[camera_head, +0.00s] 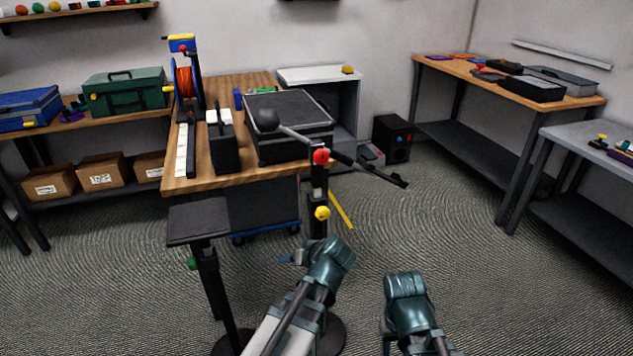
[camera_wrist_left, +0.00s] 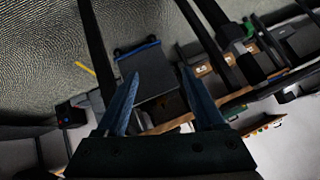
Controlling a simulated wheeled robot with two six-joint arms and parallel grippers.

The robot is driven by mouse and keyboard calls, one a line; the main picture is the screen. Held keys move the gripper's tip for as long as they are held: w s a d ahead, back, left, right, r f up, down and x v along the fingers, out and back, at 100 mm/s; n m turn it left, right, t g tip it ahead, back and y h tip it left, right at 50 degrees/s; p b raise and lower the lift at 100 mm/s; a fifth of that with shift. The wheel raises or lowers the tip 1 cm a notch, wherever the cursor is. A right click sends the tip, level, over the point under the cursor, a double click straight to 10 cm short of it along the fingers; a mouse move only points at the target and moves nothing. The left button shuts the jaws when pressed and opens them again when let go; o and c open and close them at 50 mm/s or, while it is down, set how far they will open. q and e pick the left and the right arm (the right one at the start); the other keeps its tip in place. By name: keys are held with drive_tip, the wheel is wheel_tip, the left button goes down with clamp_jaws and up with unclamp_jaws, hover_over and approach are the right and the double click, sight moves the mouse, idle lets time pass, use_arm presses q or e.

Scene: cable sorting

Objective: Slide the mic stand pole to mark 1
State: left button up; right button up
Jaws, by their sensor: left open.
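The mic stand pole (camera_head: 318,190) stands upright in the middle of the head view, with a red knob (camera_head: 321,156) at its top joint and a yellow knob (camera_head: 322,213) lower down. A tilted boom with a round dark head crosses its top. My left gripper (camera_head: 290,258) is low beside the pole, partly hidden by its own wrist. In the left wrist view its blue fingers (camera_wrist_left: 165,92) are spread with nothing clearly held between them. A dark bar (camera_wrist_left: 97,45) there may be the pole; I cannot tell. I see no number marks. My right gripper's fingers are not visible.
A flat-topped stand (camera_head: 198,221) with a green knob is left of the pole. Behind is a wooden bench (camera_head: 250,82) with a black case (camera_head: 290,148) and a cable reel (camera_head: 186,82). Carpet is open to the right, before the right-hand tables (camera_head: 590,142).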

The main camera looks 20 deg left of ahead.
use_arm(q)
drive_tip(key=w+d+r+n+t+y, duration=0.1)
drive_tip(key=w+d+r+t+y, duration=0.15)
drive_tip(key=w+r, duration=0.3)
drive_tip(key=t, duration=0.7)
approach(319, 175)
drive_tip(key=shift+n, duration=0.3)
drive_tip(key=x, duration=1.1)
drive_tip(key=shift+w+a+r, duration=0.1)
drive_tip(key=shift+w+a, duration=0.15)
clamp_jaws()
